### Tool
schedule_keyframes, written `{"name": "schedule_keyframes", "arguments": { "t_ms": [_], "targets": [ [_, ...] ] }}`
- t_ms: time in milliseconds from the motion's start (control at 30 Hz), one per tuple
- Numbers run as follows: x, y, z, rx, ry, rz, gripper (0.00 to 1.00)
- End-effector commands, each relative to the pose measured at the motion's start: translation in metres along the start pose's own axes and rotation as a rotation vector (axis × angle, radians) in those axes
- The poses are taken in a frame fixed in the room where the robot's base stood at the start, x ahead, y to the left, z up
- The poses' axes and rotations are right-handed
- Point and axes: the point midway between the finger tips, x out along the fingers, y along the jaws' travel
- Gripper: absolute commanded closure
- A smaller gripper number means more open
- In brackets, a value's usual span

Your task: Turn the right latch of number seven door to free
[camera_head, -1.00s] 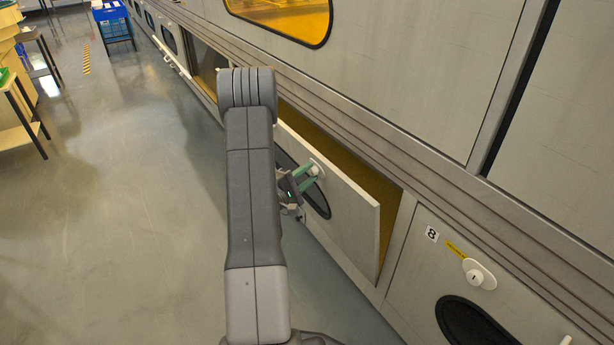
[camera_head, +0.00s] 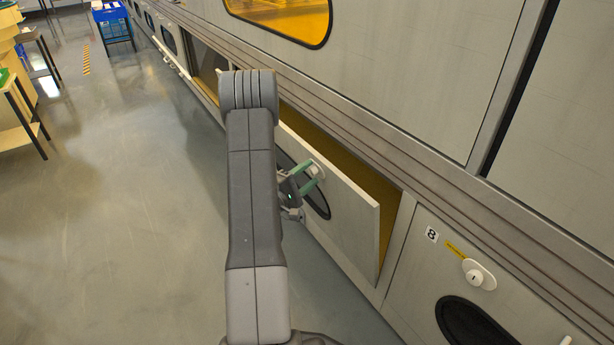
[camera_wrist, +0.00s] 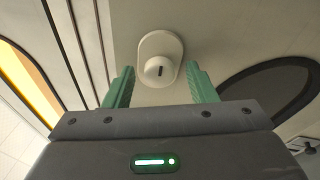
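A grey door (camera_head: 345,222) stands partly open, its top edge tilted out from the wall. A number seven cannot be seen on it. A white round latch knob on an oval plate (camera_head: 318,170) is at the upper part of this door. In the wrist view the latch knob (camera_wrist: 159,68) shows a short dark mark, close to upright in the picture. My gripper (camera_head: 308,176) is at the latch. Its green fingers (camera_wrist: 160,88) are spread apart, one to each side of the knob and a little short of it, with nothing between them. My arm hides the door's left part.
A closed door marked 8 (camera_head: 432,234) with its own white latch (camera_head: 474,277) is at the right. An orange window (camera_head: 285,15) is above. Open floor (camera_head: 140,220) lies to the left, with a blue crate on a stand (camera_head: 112,14) far back.

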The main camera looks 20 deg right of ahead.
Motion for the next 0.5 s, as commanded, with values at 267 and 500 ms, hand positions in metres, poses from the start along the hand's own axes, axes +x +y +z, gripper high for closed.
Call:
{"name": "schedule_keyframes", "arguments": {
  "t_ms": [267,500],
  "targets": [
    [-0.002,0.001,0.0,0.0,0.001,0.001,0.49],
    [-0.031,0.002,-0.001,-0.003,0.006,0.001,0.49]
  ]
}}
